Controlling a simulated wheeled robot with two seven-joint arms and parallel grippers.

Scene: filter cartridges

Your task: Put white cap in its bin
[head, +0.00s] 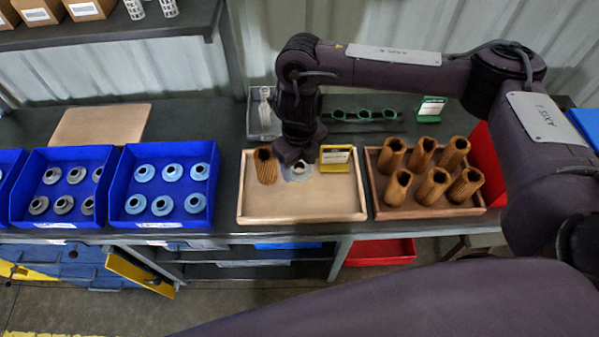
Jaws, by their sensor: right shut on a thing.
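A pale, whitish round cap (299,171) with a dark centre hole is in the light wooden tray (330,212). My right gripper (297,160) reaches down over the tray and is shut on the cap; its fingers hide part of it. I cannot tell whether the cap touches the tray floor. One blue bin (165,222) holds several light-blue caps. Another blue bin (55,219) to its left holds several grey caps. My left gripper is not in view.
A brown pleated cartridge (265,166) stands in the tray, left of my gripper, and a yellow card holder (336,158) stands to the right. A darker tray (430,212) holds several cartridges. Behind are a green rack (364,114) and a grey container (262,122). A bare board (99,124) lies behind the bins.

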